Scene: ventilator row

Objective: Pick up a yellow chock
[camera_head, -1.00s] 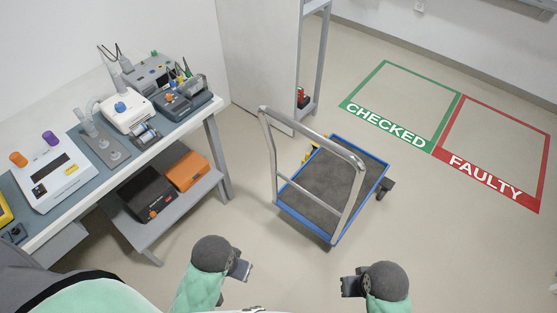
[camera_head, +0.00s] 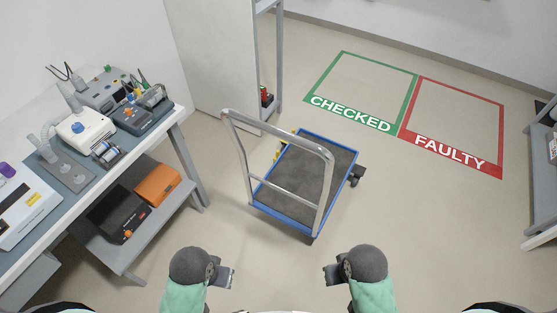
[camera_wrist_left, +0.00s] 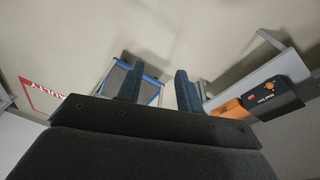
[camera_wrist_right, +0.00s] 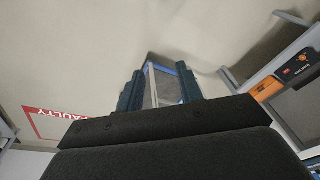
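Small yellow parts, perhaps the yellow chock (camera_head: 281,144), show at the far left edge of the platform cart (camera_head: 329,211). They are partly hidden behind the cart's frame, and their shape is too small to tell. My left gripper (camera_head: 231,276) is in front of the cart at the lower left, well apart from it. Its fingers stand apart and empty in the left wrist view (camera_wrist_left: 158,88). My right gripper (camera_head: 329,275) is at the lower right, also apart from the cart. Its fingers stand apart and empty in the right wrist view (camera_wrist_right: 160,92).
The cart's silver push handle (camera_head: 278,133) rises on the near side. A workbench (camera_head: 140,137) with devices stands left, with a lower shelf (camera_head: 150,228). Green CHECKED (camera_head: 350,115) and red FAULTY (camera_head: 450,148) floor areas lie behind. A grey rack (camera_head: 540,190) stands right. Floor right of the cart is clear.

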